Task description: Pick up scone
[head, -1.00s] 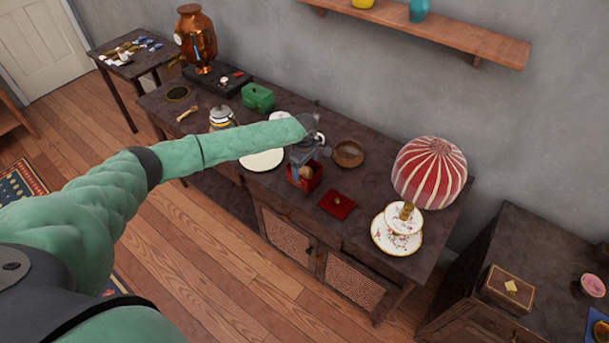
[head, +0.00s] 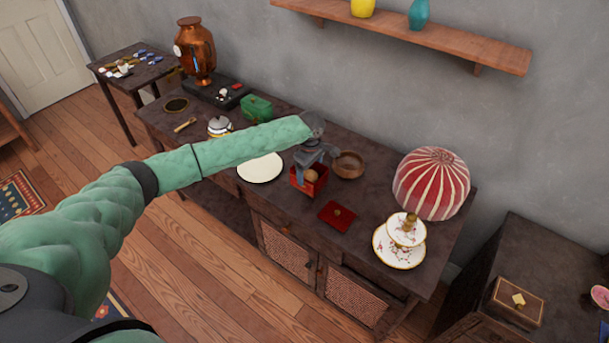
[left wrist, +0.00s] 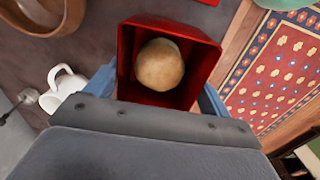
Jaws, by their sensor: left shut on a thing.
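The scone (head: 312,176) is a round, tan-brown lump inside a small open red box (head: 309,187). In the left wrist view the scone (left wrist: 159,64) lies in the red box (left wrist: 126,65), near its middle. My left gripper (head: 311,163) is over the box, above the dark sideboard. Its blue fingers lie along the box's two outer sides, shut on the box, with the scone between the walls. The fingers do not seem to touch the scone. The fingertips are hidden by the box. My right gripper is not in view.
A shelf (head: 440,46) is above.

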